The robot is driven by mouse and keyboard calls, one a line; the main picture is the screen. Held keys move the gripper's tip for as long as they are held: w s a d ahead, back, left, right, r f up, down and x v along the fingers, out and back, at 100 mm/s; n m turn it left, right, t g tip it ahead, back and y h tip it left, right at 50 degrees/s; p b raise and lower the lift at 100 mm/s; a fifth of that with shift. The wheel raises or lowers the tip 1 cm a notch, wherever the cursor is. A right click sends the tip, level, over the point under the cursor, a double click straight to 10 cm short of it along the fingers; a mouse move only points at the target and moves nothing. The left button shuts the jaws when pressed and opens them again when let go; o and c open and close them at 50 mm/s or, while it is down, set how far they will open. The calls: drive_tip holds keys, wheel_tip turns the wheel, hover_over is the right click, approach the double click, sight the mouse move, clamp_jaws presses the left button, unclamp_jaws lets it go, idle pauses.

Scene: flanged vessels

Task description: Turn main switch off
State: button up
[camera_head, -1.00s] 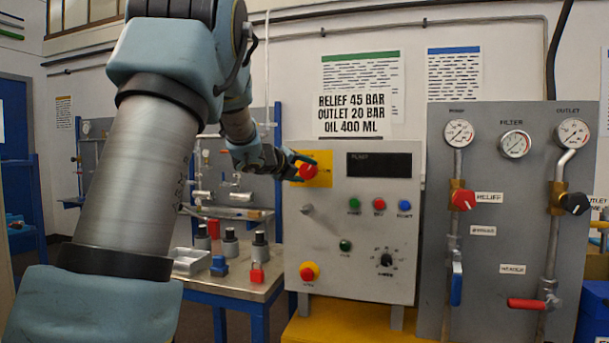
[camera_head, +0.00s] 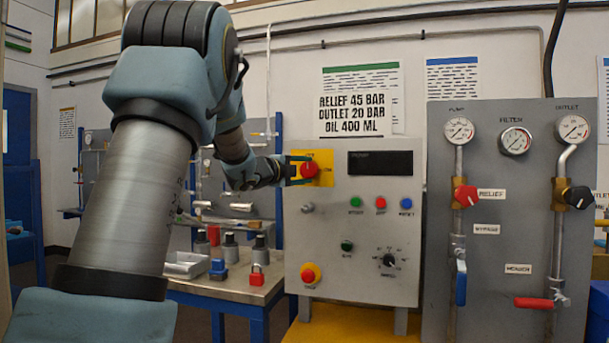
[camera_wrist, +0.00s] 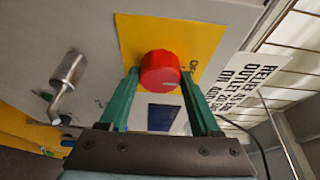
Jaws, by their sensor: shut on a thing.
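The main switch is a red round knob (camera_head: 309,170) on a yellow plate (camera_head: 325,160) at the top left of the grey control cabinet (camera_head: 350,250). In the wrist view the red knob (camera_wrist: 160,72) sits between the two green fingers of my gripper (camera_wrist: 160,88), in front of the yellow plate (camera_wrist: 130,35). My gripper (camera_head: 300,170) reaches the knob from the left in the head view and is shut on it. The plate's lettering is mostly hidden or too small to read.
The cabinet carries a dark display (camera_head: 380,162), several small buttons, a black selector (camera_head: 388,260) and a red button on yellow (camera_head: 310,273). A grey gauge panel (camera_head: 500,240) with valves stands at right. A metal peg (camera_wrist: 68,75) juts out near my gripper. A bench (camera_head: 240,285) holds small parts.

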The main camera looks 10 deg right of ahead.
idle(0.4)
drive_tip(key=o, duration=1.4)
drive_tip(key=shift+a, duration=0.1)
drive_tip(key=b+v, duration=0.2)
drive_tip(key=v, duration=0.8)
drive_tip(key=shift+s+a, duration=0.25)
drive_tip(key=shift+f, duration=0.1)
drive_tip(key=a+f+n+y+p, duration=0.6)
drive_tip(key=a+f+n+y, duration=0.55)
drive_tip(key=n, duration=0.45)
drive_tip(key=s+a+f+n+g+p, duration=0.1)
drive_tip(key=s+a+f+n+g, duration=0.1)
drive_tip(key=s, duration=0.6)
drive_tip(key=s+a+f+n+g+y+p, duration=0.1)
drive_tip(key=s+a+f+n+g+p, duration=0.1)
drive_tip(key=s+f+n+g, duration=0.2)
drive_tip(key=s+a+f+n+g+y+p, duration=0.1)
drive_tip(key=s+f+n+g, duration=0.2)
drive_tip(key=s, duration=1)
drive_tip(key=shift+s+a+f+n+g+p, duration=0.15)
drive_tip(key=shift+f+n, duration=0.2)
drive_tip(key=shift+f, duration=0.4)
drive_tip(key=shift+s+a+f+n+g+p, duration=0.15)
drive_tip(key=shift+f+n, duration=0.15)
drive_tip(key=shift+f, duration=0.45)
drive_tip(key=shift+s+a+f+n+g, duration=0.1)
drive_tip(key=shift+f+n, duration=0.25)
drive_tip(key=shift+f, duration=0.45)
